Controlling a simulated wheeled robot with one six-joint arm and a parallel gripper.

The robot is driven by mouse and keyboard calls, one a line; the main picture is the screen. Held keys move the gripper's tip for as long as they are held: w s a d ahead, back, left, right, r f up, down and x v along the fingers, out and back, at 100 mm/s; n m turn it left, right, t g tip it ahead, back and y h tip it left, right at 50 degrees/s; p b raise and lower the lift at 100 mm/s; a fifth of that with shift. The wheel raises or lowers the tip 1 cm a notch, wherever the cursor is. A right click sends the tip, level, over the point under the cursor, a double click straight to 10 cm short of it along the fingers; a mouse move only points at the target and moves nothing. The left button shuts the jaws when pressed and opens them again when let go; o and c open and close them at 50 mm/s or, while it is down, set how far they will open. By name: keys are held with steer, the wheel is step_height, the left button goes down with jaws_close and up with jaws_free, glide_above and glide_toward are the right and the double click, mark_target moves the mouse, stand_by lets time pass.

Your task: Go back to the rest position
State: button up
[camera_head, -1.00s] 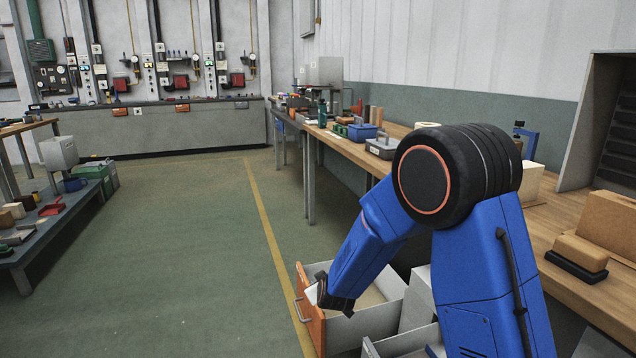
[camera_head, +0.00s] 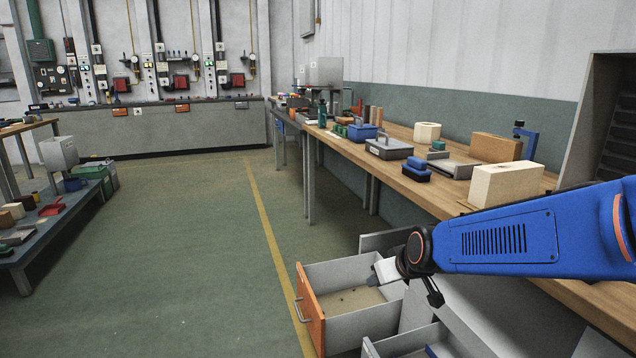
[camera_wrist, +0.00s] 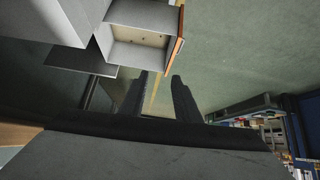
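My gripper (camera_head: 433,292) hangs at the end of my blue arm, at the right of the head view, above and beside an open drawer. In the wrist view my gripper (camera_wrist: 160,82) shows two dark fingers apart, with floor visible between them and nothing held. The open drawer (camera_head: 312,308) has an orange front with a metal handle. A few small dark bits lie on its bottom. The drawer (camera_wrist: 175,50) also shows at the top of the wrist view, apart from the fingers.
A second grey drawer (camera_head: 405,342) is partly open at the bottom of the head view. The wooden workbench (camera_head: 458,203) runs along the right wall, with a cream block (camera_head: 505,184) and a grey toolbox (camera_head: 389,149). The green floor (camera_head: 170,250) at left is clear.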

steer(key=s+d+m+g+h, duration=0.1)
steer(key=s+d, duration=0.3)
steer(key=s, duration=0.5)
steer(key=s+d+r+m+g, duration=0.1)
steer(key=s+d, duration=0.3)
steer(key=s, duration=0.5)
steer(key=s+d+r+m+g+h, duration=0.1)
steer(key=s+d, duration=0.3)
steer(key=s, duration=0.6)
steer(key=shift+d+r+m+h, duration=0.2)
steer(key=shift+d+m+h, duration=0.1)
steer(key=shift+d+m, duration=0.15)
